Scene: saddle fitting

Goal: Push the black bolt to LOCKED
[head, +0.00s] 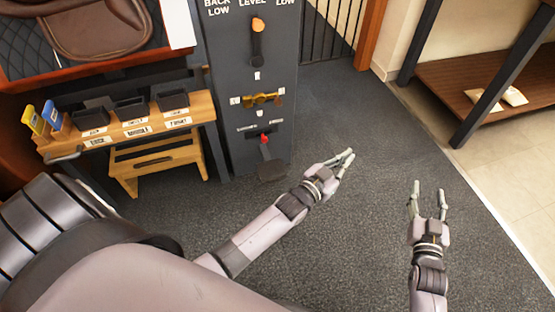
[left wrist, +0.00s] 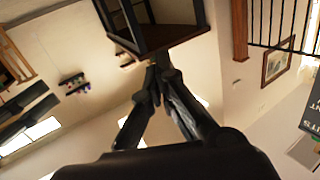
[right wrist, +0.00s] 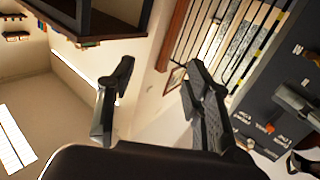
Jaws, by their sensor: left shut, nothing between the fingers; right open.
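The dark grey control panel (head: 225,85) stands upright left of my grippers in the head view. It carries a black lever with an orange knob (head: 258,25), a brass fitting (head: 262,99) and a red part (head: 264,138) above a dark pedal-like piece (head: 271,169). I cannot tell which piece is the black bolt, and its LOCKED label is unreadable. My left gripper (head: 348,157) is shut and empty, to the right of the panel's lower part and apart from it. My right gripper (head: 429,190) is open and empty, further right. Part of the panel shows in the right wrist view (right wrist: 262,85).
A wooden bench (head: 205,107) with several dark bins and a step stool (head: 158,160) stands left of the panel. A dark-framed wooden shelf (head: 460,85) is at the upper right. Railings (head: 335,30) stand behind. The carpet (head: 350,220) around my grippers is clear.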

